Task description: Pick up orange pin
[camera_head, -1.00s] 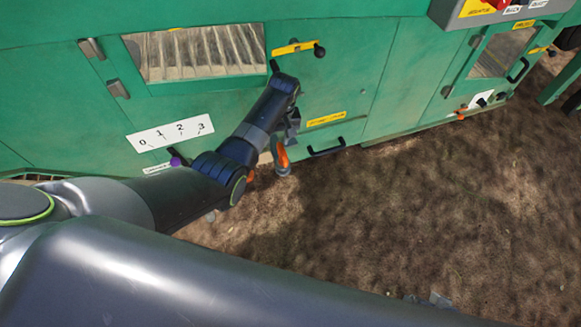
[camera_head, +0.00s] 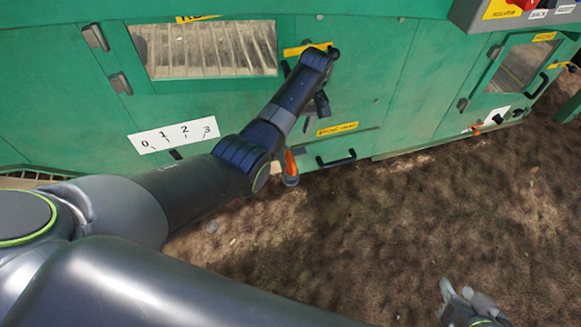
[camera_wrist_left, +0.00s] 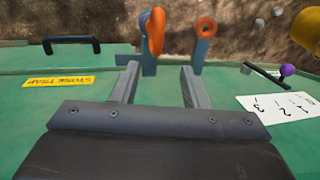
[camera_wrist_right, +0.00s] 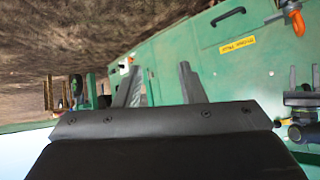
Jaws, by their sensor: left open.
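An orange pin (camera_head: 290,162) shows beside my left forearm in the head view, partly hidden by it. In the left wrist view an orange loop (camera_wrist_left: 156,30) stands on a blue-grey post just beyond the fingertips, and an orange ring (camera_wrist_left: 206,27) on a similar post is to its right. I cannot tell which is the task's pin. My left gripper (camera_head: 318,108) is open and empty near the green panel; its fingers (camera_wrist_left: 160,70) are apart in its wrist view. My right gripper (camera_head: 458,290) is open and empty over the ground, fingers apart in its wrist view (camera_wrist_right: 158,72).
In the left wrist view a purple knob (camera_wrist_left: 287,70) is at right. Brown ground (camera_head: 420,220) is open at right.

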